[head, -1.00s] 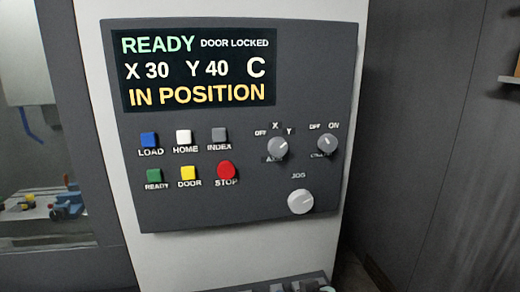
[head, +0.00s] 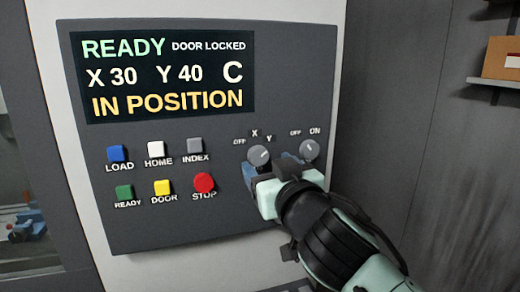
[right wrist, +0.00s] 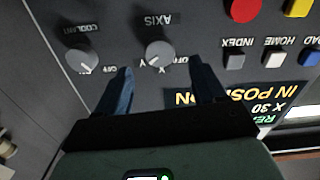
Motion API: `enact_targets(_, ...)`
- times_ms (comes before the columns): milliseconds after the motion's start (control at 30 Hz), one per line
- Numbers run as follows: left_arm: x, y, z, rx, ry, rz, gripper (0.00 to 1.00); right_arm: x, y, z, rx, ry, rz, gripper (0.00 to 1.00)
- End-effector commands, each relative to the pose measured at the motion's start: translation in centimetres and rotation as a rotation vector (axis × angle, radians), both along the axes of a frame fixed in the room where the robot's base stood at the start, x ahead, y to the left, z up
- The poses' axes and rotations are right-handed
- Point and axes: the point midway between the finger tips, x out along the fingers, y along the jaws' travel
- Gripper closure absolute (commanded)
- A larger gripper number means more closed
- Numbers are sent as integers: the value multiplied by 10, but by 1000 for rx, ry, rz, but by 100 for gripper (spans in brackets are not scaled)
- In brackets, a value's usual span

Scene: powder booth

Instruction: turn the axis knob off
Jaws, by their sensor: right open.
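The axis knob (head: 259,155) is a round grey knob on the dark control panel (head: 220,215), with OFF, X and Y marked around it. Its light pointer line aims toward the Y mark. In the right wrist view, upside down, the axis knob (right wrist: 160,53) lies just ahead of and between the blue fingertips. My right gripper (head: 272,172) is open and empty, just below the knob in the head view; its fingers also show in the right wrist view (right wrist: 162,76). Contact with the knob cannot be told. My left gripper is not in view.
The coolant knob (head: 309,149) is close on the right, near one finger in the wrist view. The red STOP button (head: 204,183) and grey INDEX button (head: 195,146) are to the left. The display (head: 165,75) reads READY, DOOR LOCKED. A shelf with a box (head: 502,58) is far right.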

Motion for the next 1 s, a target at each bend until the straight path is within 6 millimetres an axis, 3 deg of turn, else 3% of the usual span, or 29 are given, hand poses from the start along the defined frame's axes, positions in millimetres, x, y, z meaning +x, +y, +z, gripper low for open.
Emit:
enact_targets(100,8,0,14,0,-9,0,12,23,7,3,-1,1,-1,31)
enact_targets(300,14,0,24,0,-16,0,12,45,15,2,-1,0,0,31)
enact_targets(667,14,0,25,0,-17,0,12,51,16,-1,0,1,0,31)
enact_targets(700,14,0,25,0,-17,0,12,51,16,-1,0,1,0,34)
enact_targets(867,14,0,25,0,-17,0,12,51,16,-1,0,1,0,86)
enact_targets(1000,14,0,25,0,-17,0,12,50,16,-1,-1,1,0,87)
